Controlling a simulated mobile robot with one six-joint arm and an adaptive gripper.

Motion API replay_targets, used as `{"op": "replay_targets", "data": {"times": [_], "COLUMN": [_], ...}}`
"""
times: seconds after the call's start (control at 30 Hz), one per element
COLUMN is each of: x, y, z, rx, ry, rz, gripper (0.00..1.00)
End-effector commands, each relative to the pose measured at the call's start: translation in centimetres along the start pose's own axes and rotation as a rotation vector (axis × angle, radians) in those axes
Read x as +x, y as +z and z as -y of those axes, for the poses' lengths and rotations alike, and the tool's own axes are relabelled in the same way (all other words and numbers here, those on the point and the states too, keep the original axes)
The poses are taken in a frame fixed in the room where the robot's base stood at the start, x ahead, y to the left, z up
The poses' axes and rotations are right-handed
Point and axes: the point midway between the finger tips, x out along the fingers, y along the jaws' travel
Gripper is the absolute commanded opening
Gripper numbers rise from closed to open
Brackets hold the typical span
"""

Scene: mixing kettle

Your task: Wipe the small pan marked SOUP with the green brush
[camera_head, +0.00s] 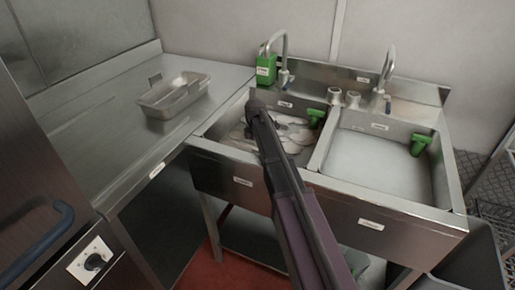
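A shallow rectangular metal pan (172,103) sits on the left steel counter; I cannot read a SOUP mark on it. A small green brush-like thing (315,118) is at the back right of the left basin. Another green brush-like thing (420,145) is at the right side of the right basin. My dark arm reaches up from the bottom over the left basin. Its end, where my gripper (255,106) is, lies over the basin's back left part, apart from the pan. The fingers cannot be made out, and the arm hides part of the basin.
The left basin (213,128) holds several pale dishes (290,133). The right basin (375,168) is mostly empty. Two taps (283,62) (386,75) rise behind the basins. A green container (266,70) stands behind the left basin. The front left counter (105,150) is clear.

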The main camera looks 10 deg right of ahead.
Motion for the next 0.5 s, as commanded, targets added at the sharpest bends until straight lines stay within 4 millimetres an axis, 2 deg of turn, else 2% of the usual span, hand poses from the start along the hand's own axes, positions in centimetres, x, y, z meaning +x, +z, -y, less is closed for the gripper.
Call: {"op": "replay_targets", "data": {"times": [0.17,0.5], "x": [0.27,0.66], "y": [-0.27,0.40], "z": [-0.18,-0.87], "rx": [-0.004,-0.004], "ry": [0.000,0.000], "rz": [0.000,0.000], "gripper": [0.31,0.31]}}
